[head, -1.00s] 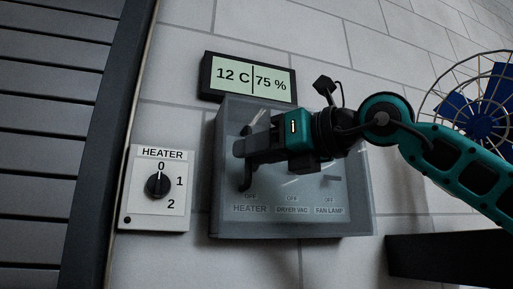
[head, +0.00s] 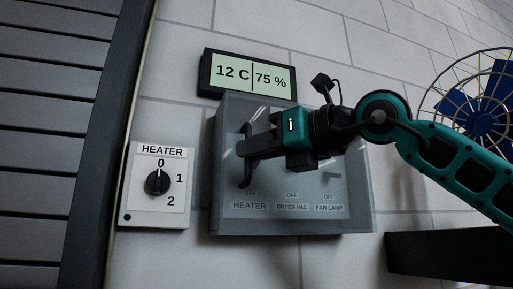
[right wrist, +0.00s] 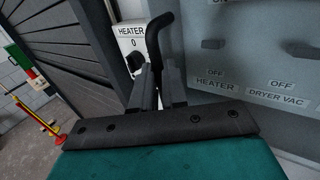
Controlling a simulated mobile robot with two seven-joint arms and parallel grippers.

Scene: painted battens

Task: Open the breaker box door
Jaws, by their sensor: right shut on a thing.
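The grey breaker box (head: 225,212) is on the tiled wall, with a see-through door (head: 345,207) that looks closed. Its dark upright handle (head: 246,176) is at the door's left side. My right gripper (head: 247,152) reaches in from the right and is shut on the handle. In the right wrist view the handle (right wrist: 160,38) rises between the two fingers of my right gripper (right wrist: 159,88) and bends at its top. The arm hides part of the door's middle and upper right. My left gripper is not in view.
A heater dial (head: 158,183) is on the wall close left of the box, pointing to 0. A display (head: 247,76) reading 12 C and 75 % sits just above. A blue fan (head: 485,110) is at the right. A slatted shutter (head: 55,140) fills the left side.

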